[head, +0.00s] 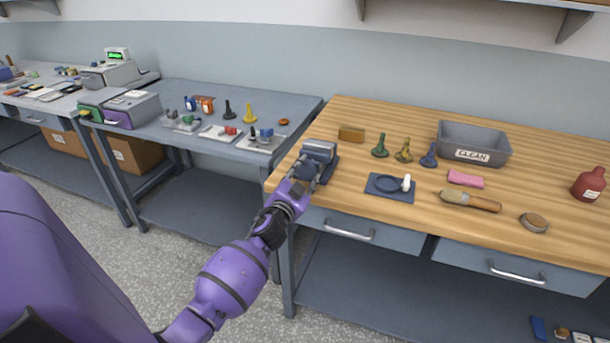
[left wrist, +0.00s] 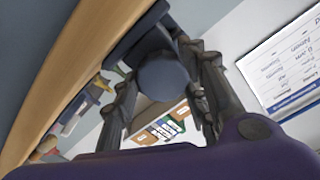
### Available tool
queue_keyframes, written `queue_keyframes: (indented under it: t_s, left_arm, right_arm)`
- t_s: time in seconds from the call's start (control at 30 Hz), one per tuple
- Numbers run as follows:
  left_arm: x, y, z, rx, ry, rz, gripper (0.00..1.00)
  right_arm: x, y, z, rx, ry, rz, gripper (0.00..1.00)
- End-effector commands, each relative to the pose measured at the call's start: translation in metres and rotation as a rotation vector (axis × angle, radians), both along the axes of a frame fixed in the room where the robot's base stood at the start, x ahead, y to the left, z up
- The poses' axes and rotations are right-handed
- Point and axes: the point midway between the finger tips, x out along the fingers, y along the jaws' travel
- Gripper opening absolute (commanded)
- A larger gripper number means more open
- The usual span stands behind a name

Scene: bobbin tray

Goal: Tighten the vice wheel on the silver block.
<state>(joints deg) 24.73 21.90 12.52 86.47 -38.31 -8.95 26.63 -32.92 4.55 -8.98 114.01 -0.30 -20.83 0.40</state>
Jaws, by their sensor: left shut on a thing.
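The vice (head: 331,163) stands at the left front corner of the wooden bench, with a silver-grey block (head: 320,147) at its top. My left gripper (head: 306,180) reaches it from the front and hides part of it. In the left wrist view a round, dark blue-grey wheel (left wrist: 163,80) sits between the two fingers of my left gripper (left wrist: 165,92). The fingers are shut on this vice wheel. How tight the vice is on the block cannot be told. My right gripper is in neither view.
On the wooden bench (head: 400,222) are a blue mat (head: 374,189), several small coloured pieces, a grey CLEAN bin (head: 452,137), a brush (head: 468,201), a pink block (head: 465,178) and a red bottle (head: 588,185). A grey table (head: 190,95) stands to the left, across a narrow gap.

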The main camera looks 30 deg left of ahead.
Motion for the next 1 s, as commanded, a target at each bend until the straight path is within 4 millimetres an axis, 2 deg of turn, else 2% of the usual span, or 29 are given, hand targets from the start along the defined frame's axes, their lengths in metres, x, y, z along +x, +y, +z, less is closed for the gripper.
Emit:
queue_keyframes:
  t_s: [0.03, 0.53, 0.57, 0.7, 1.0]
  left_arm:
    - [-0.0010, -0.0011, -0.0047, 0.014, 0.010, -0.001, 0.14]
    - [-0.0018, -0.0004, -0.0070, 0.038, 0.020, 0.000, 0.14]
    - [-0.0019, -0.0003, -0.0070, 0.038, 0.021, 0.001, 0.41]
    - [-0.0016, -0.0005, -0.0061, 0.037, 0.018, 0.001, 0.58]
    - [-0.0018, 0.0001, -0.0033, 0.037, 0.014, 0.001, 0.58]
  right_arm:
    - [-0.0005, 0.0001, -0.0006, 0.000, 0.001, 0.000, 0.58]
    - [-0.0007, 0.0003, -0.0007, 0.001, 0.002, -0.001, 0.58]
    - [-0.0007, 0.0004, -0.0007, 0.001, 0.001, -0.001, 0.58]
    - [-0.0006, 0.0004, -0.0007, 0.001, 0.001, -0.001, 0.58]
    - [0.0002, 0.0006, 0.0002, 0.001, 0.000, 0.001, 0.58]
